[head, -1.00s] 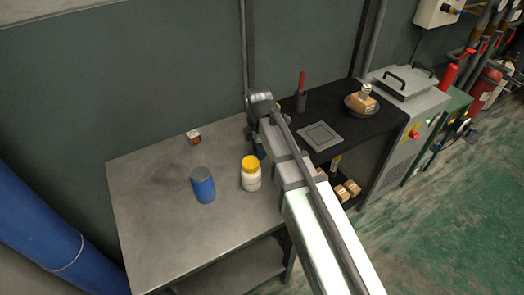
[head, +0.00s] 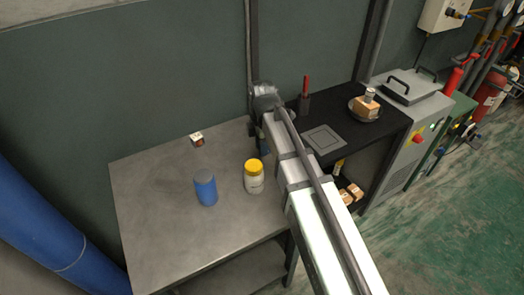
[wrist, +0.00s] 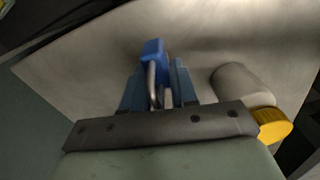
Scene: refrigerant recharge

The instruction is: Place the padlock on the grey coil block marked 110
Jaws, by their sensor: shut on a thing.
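The padlock (wrist: 152,52) has a blue body and a bright metal shackle. In the wrist view it sits between the blue fingers of my gripper (wrist: 156,88), which is shut on it. The grey table top is behind it. In the head view my arm hides most of the gripper, and only a bit of blue shows near the table's right edge. A small block (head: 197,139) with a pale top and a reddish side sits at the back of the table. Its marking is too small to read, so I cannot tell whether it is the coil block marked 110.
On the grey table (head: 150,220) stand a blue canister (head: 205,188) and a white jar (head: 254,180) with a yellow lid, close to my arm. A black bench (head: 345,140) to the right holds a grey square plate (head: 324,139) and a bowl with a box. The table's left side is clear.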

